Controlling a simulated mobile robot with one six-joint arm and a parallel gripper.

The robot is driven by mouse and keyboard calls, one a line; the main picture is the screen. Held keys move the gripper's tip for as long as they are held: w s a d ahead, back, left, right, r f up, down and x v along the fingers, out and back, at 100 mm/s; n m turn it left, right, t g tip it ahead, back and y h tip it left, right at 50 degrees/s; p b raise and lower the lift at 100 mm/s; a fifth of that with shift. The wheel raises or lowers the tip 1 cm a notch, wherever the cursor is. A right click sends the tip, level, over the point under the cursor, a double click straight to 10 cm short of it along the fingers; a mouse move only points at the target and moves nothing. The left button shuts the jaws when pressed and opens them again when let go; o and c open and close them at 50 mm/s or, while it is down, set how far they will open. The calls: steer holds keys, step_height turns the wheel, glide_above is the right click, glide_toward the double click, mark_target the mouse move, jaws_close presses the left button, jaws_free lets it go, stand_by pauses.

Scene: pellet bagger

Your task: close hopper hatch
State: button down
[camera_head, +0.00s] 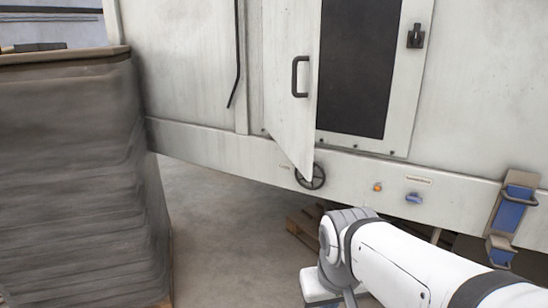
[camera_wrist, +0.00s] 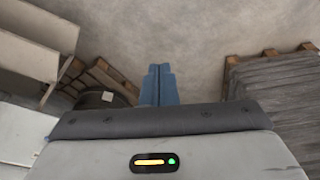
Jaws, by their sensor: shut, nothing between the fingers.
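The hopper hatch (camera_head: 289,95) is a pale door that stands swung open at the left of a dark rectangular opening (camera_head: 357,65) in the white machine, in the head view. A dark pull handle (camera_head: 300,76) is on the hatch near its free edge. A black latch (camera_head: 415,36) sits on the frame right of the opening. My gripper shows in the wrist view as two blue fingers (camera_wrist: 159,85) pressed together, empty, over bare floor and apart from the hatch. The hatch is not recognisable in the wrist view. My fingers are out of sight in the head view.
A wrapped stack (camera_head: 80,180) stands at the left, and a stack on a pallet (camera_wrist: 275,90) shows right in the wrist view. A handwheel (camera_head: 311,176), small knobs and a blue-and-tan bracket (camera_head: 514,205) are on the machine's lower rail. Open floor (camera_head: 215,215) lies between.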

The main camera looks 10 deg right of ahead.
steer(key=w+a+r+t+h+p, duration=0.1)
steer(key=w+a+r+h+p, duration=0.15)
steer(key=w+r, duration=1)
steer(key=w+a+r+t+h+p, duration=0.1)
steer(key=w+a+r+t+h, duration=0.2)
steer(key=w+r, duration=0.95)
steer(key=g, duration=0.1)
glide_toward(304, 168)
step_height(304, 168, down, 3)
steer(key=w+a, duration=0.1)
steer(key=a, duration=0.1)
steer(key=shift+y, duration=0.25)
steer(key=shift+w+d+p, duration=0.25)
steer(key=shift+d+p, duration=0.2)
steer(key=shift+d, duration=0.65)
steer(key=shift+w+d+p, duration=0.2)
steer(key=shift+d+p, duration=0.25)
steer(key=shift+d, duration=0.65)
